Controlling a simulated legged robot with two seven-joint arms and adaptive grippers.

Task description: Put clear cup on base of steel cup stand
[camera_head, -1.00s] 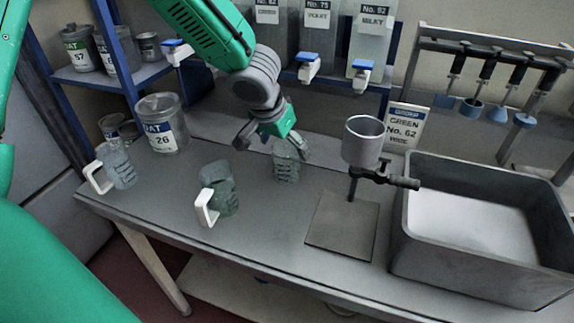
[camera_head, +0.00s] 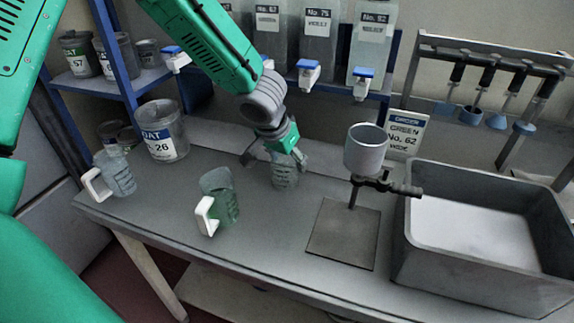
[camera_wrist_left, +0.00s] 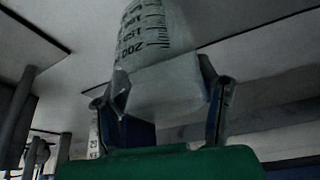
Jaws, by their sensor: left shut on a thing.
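The clear cup (camera_head: 285,178) has dark graduation marks and stands on the bench, partly hidden behind my left gripper (camera_head: 279,157). My left gripper is shut on it, with one finger on each side. In the left wrist view the cup (camera_wrist_left: 158,75) fills the space between the fingers (camera_wrist_left: 165,105). The steel cup stand (camera_head: 353,195) is to the right of the cup. Its flat square base (camera_head: 343,235) is bare, and a grey funnel-like cup (camera_head: 366,150) is held above it. My right gripper is not in view.
A greenish cup with a white handle (camera_head: 222,200) and another handled cup (camera_head: 118,175) stand to the left. A labelled tin (camera_head: 162,130) is behind them. A deep grey bin (camera_head: 480,270) is right of the stand. Dispensers (camera_head: 315,40) hang at the back.

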